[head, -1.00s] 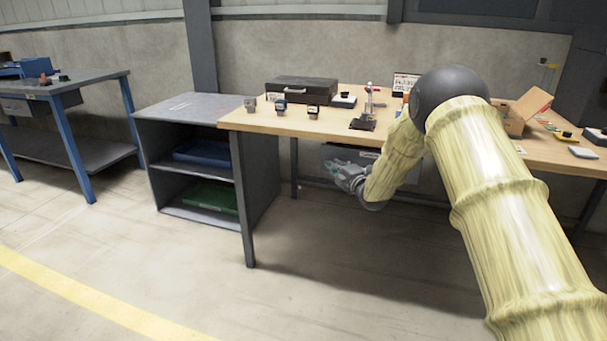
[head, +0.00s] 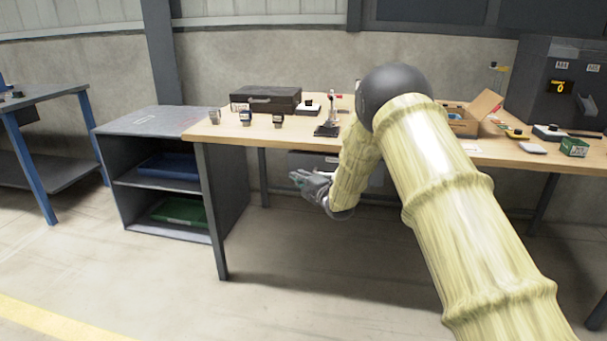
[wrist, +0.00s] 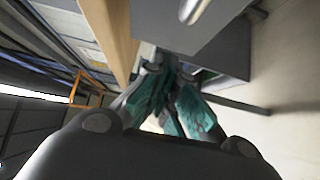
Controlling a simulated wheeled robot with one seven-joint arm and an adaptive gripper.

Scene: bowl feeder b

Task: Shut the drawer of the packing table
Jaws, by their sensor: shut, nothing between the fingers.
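The packing table (head: 400,143) has a pale wooden top, and its grey drawer (head: 375,177) hangs under the front edge, partly hidden behind my arm. How far the drawer stands out is hard to tell in the head view. In the wrist view the grey drawer front (wrist: 232,50) with its pale bar handle (wrist: 205,18) is at the top, beside the wooden table edge (wrist: 122,30). My gripper (head: 297,178) is shut and empty, below the tabletop at the drawer's left end. Its teal-padded fingers (wrist: 160,62) point towards the drawer; I cannot tell whether they touch it.
A grey shelf unit (head: 150,124) with blue and green bins stands left of the table. On the tabletop are a black case (head: 265,98), several small parts, a cardboard box (head: 465,126) and a green box (head: 574,147). The floor in front is clear.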

